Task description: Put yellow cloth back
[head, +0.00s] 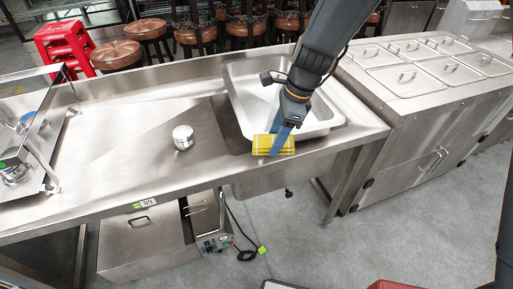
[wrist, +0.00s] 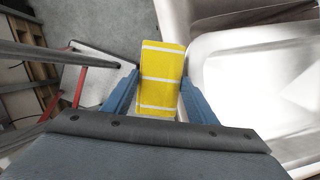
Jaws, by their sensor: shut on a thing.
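The yellow cloth (head: 262,145) has white stripes and looks like a folded block. My gripper (head: 283,140) is shut on it, over the front edge of the steel sink counter (head: 120,130). In the wrist view the cloth (wrist: 161,75) stands between my two blue fingers (wrist: 160,95). The light sink or pan (wrist: 262,85) lies to its right there, and the floor to its left. I cannot tell whether the cloth touches the counter edge.
A small white-topped round container (head: 183,137) stands on the drainboard, left of the sink. A glass-and-steel case (head: 35,150) is at the left end. A lidded steel prep counter (head: 430,110) stands at the right. The drainboard between container and basin is clear.

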